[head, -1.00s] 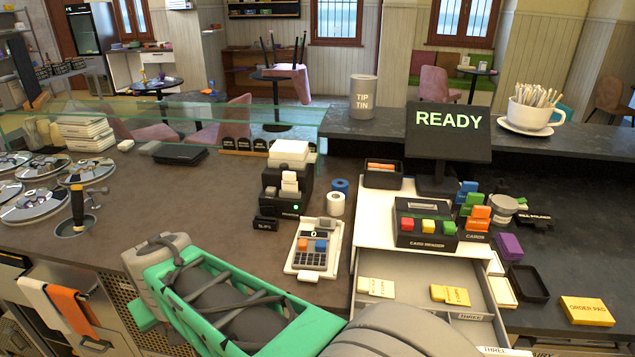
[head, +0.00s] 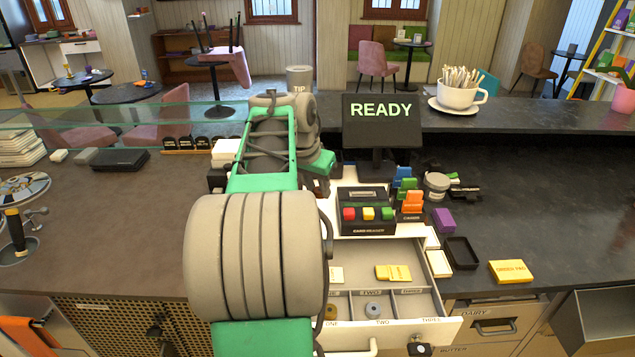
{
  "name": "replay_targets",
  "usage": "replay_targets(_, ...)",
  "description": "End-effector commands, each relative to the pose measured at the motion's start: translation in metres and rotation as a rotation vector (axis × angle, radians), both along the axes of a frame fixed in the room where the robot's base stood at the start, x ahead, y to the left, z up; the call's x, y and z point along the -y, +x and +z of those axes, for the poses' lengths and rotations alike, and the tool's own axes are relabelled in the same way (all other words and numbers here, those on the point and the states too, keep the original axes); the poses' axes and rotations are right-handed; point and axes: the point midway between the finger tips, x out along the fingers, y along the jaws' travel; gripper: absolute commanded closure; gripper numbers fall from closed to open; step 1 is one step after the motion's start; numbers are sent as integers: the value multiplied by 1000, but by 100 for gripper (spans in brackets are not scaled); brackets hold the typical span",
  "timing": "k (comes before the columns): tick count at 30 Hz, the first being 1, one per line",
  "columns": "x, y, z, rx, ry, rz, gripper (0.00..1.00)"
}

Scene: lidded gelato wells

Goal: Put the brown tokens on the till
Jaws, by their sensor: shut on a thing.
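The till is a white unit with its drawer (head: 425,290) pulled open below the card reader (head: 368,212). The front compartments are labelled ONE, TWO and THREE. A small brownish round piece (head: 331,311) lies in ONE; I cannot tell if it is a brown token. A blue-grey ring (head: 373,310) lies in TWO. THREE looks empty. Behind them lie a cream card (head: 336,274) and a yellow card (head: 394,272). My arm reaches over the counter left of the card reader and bends down at its far end. My gripper's jaws and anything in them are hidden behind it.
The READY screen (head: 381,121) stands behind the card reader. Colored cards (head: 411,201), a purple block (head: 443,219), a black tray (head: 461,253) and a yellow order pad (head: 510,271) are to the right. A tip tin (head: 299,77) and a cup (head: 460,92) stand on the raised ledge.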

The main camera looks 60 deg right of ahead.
Motion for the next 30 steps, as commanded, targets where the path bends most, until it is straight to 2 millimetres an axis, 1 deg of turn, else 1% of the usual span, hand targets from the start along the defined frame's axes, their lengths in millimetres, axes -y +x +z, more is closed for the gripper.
replay_targets(8,0,-1,0,0,0,-3,100)
replay_targets(12,-3,0,-1,1,-1,-2,100)
replay_targets(17,-3,-1,-18,0,0,-1,100)
replay_targets(27,-3,0,-66,0,0,0,100)
replay_targets(30,-3,0,-76,0,0,-1,100)
